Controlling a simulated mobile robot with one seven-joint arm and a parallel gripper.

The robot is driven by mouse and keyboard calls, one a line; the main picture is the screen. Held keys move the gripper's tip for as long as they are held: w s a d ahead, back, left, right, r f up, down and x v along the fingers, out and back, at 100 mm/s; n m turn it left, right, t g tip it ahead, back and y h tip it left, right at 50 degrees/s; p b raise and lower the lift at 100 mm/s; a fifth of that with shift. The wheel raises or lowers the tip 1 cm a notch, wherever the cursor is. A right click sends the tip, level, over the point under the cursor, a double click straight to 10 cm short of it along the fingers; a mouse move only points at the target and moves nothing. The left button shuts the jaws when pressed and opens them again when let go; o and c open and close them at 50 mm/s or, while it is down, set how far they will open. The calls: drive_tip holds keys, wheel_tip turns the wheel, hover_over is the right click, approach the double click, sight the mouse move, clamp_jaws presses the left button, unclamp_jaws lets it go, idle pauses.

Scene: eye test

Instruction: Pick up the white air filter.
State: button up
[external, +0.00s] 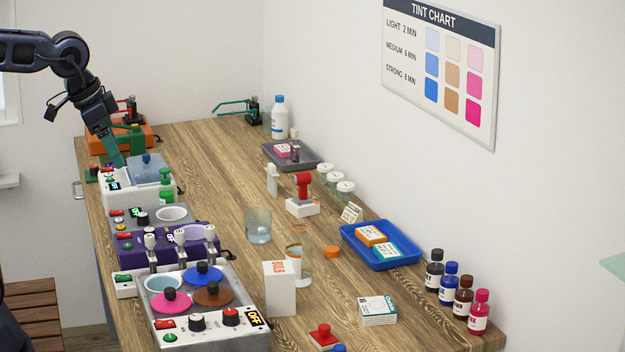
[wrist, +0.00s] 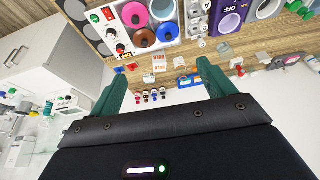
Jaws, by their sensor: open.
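I cannot tell for certain which thing is the white air filter. A small white upright piece (external: 272,180) stands mid-bench, left of a red-topped fitting on a white block (external: 302,207); its details are too small to read. My gripper (external: 117,161) is at the far left of the bench, pointing down beside a white machine with a blue lid (external: 147,172), well left of that white piece. In the wrist view my gripper (wrist: 160,82) has its two green fingers wide apart, with nothing held between them.
A white box with orange print (external: 280,289), glass beakers (external: 258,226), a blue tray (external: 380,259) and dye bottles (external: 480,312) stand on the wooden bench. A wax warmer (external: 205,338) and a purple machine (external: 128,247) line its left edge. Bare wood shows mid-bench.

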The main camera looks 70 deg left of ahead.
drive_tip(key=w+a+r, duration=0.2)
drive_tip(key=w+a, duration=0.2)
drive_tip(key=w, duration=0.5)
drive_tip(key=w+a+r, duration=0.1)
drive_tip(key=w+a, duration=0.4)
drive_tip(key=w, duration=0.5)
hover_over(270, 164)
drive_tip(key=s+d, duration=0.1)
drive_tip(key=s, duration=0.3)
wheel_tip(270, 164, down, 26)
drive_tip(key=x, duration=0.5)
drive_tip(key=shift+w, duration=0.3)
drive_tip(key=shift+x, duration=2.5)
drive_tip(key=shift+a, duration=0.2)
drive_tip(key=c, duration=0.9)
